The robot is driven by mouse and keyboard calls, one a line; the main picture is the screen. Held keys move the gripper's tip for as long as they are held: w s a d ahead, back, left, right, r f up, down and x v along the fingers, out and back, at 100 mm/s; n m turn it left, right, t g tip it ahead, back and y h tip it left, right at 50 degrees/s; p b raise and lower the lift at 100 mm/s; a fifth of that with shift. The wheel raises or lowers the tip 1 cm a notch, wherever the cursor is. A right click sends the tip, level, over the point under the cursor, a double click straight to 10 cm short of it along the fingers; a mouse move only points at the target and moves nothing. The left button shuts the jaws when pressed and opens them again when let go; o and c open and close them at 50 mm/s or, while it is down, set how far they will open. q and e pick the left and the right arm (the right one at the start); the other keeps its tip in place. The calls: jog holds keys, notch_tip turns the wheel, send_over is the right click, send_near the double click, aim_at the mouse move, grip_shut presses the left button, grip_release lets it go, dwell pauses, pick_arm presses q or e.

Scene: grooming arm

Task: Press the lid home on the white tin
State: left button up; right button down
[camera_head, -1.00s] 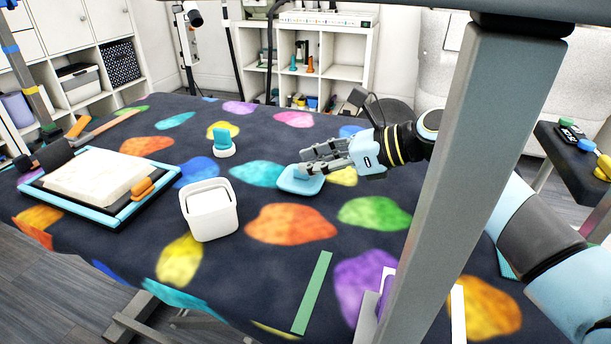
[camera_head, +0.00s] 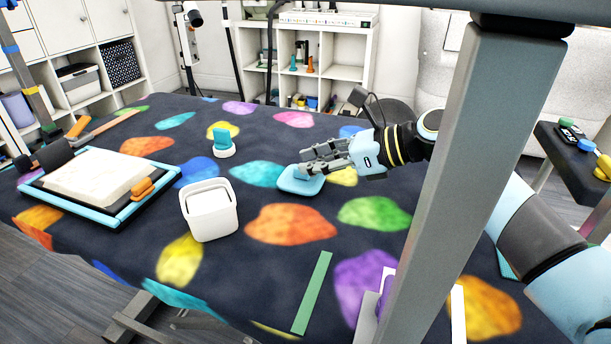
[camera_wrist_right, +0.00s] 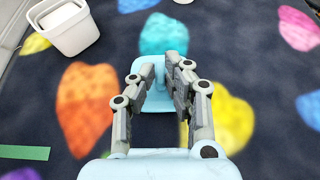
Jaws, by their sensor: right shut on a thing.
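The white tin (camera_head: 210,214) stands upright and open-topped on the patterned table, left of centre in the head view. It also shows at the top left of the right wrist view (camera_wrist_right: 66,28). A light blue lid (camera_head: 298,182) with rounded corners lies on or just above the cloth to the right of the tin; I cannot tell which. It also shows in the right wrist view (camera_wrist_right: 146,68). My right gripper (camera_head: 312,166) is over the lid, its fingers closed on the lid's raised part, which they mostly hide. My left gripper is not in view.
A teal and white brush-like item (camera_head: 223,143) stands behind the tin. A blue-edged tray (camera_head: 92,216) with a pale pad lies at the left. A green strip (camera_head: 312,293) lies near the front edge. Bare cloth lies between lid and tin.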

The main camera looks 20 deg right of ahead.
aim_at(314, 180)
jog(key=shift+r+p, duration=2)
jog(key=shift+r, duration=0.75)
